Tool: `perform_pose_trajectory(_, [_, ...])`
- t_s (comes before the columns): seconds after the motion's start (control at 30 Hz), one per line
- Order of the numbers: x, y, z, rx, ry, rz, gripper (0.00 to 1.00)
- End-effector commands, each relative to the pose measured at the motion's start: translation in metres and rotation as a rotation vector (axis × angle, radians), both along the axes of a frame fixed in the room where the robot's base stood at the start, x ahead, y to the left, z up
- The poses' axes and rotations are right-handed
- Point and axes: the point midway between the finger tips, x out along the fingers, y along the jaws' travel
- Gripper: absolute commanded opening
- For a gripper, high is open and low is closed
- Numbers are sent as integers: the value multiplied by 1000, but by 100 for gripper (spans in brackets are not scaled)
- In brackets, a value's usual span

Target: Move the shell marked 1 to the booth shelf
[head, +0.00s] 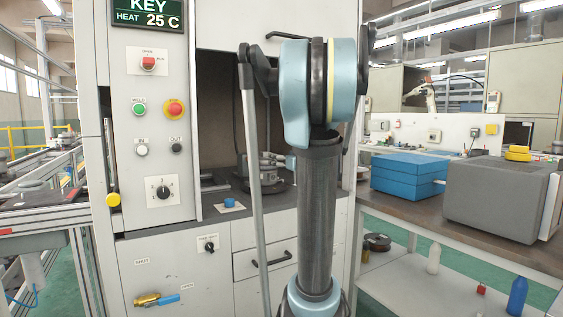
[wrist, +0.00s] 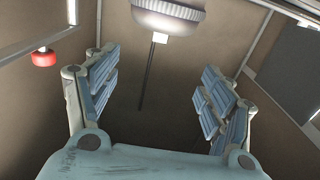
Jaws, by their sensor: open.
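My gripper (wrist: 158,88) shows in the wrist view with its two blue ribbed fingers wide apart and nothing between them. In the head view it is hidden behind my arm. The grey booth (head: 150,235) stands ahead, with an opening in its front and a dark shelf (head: 180,218) at the bottom of the opening. A metal fixture (head: 268,172) on a dark round base stands inside, partly behind my arm. I cannot make out a shell marked 1 in either view.
The booth panel has a red button (head: 174,110), a green button (head: 139,110) and a display reading HEAT 25 C. At right, a bench holds a blue box (head: 405,174) and a grey box (head: 497,198). The wrist view shows a lamp (wrist: 168,20) and a red item (wrist: 44,59).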

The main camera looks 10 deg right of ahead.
Motion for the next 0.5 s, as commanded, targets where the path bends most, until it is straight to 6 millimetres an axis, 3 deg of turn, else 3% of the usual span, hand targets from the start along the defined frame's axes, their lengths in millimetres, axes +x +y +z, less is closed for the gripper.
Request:
perform_pose_trajectory(0.17, [13,3,0,0,0,0,89])
perform_pose_trajectory(0.5, [60,19,0,0,0,0,89])
